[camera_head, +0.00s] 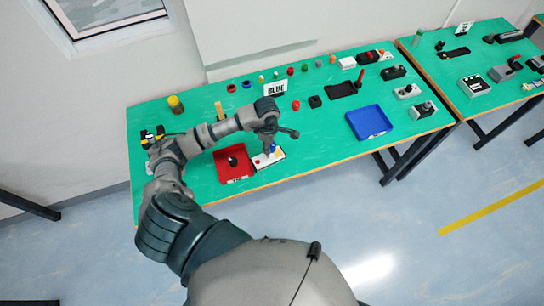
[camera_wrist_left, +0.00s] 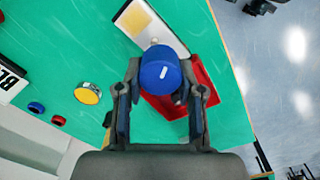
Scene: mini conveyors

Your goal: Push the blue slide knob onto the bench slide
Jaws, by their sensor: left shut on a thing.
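My left gripper (camera_head: 270,143) is shut on the blue slide knob, a round blue cap with a short white mark. The blue knob (camera_wrist_left: 160,70) sits between the fingertips in the left wrist view, and a bit of it shows under the gripper in the head view (camera_head: 273,149). The bench slide (camera_head: 267,160) is a pale block lying just below the gripper. In the left wrist view the bench slide (camera_wrist_left: 155,25) has a yellow-orange patch and is partly hidden behind the knob. I cannot tell whether knob and slide touch. My right gripper is not in view.
A red tray (camera_head: 221,173) holding a dark part stands left of the slide. A sign reading BLUE (camera_head: 276,89) stands behind. A blue tray (camera_head: 369,121) is to the right, with free green table (camera_head: 320,140) between. Several small parts line the back edge.

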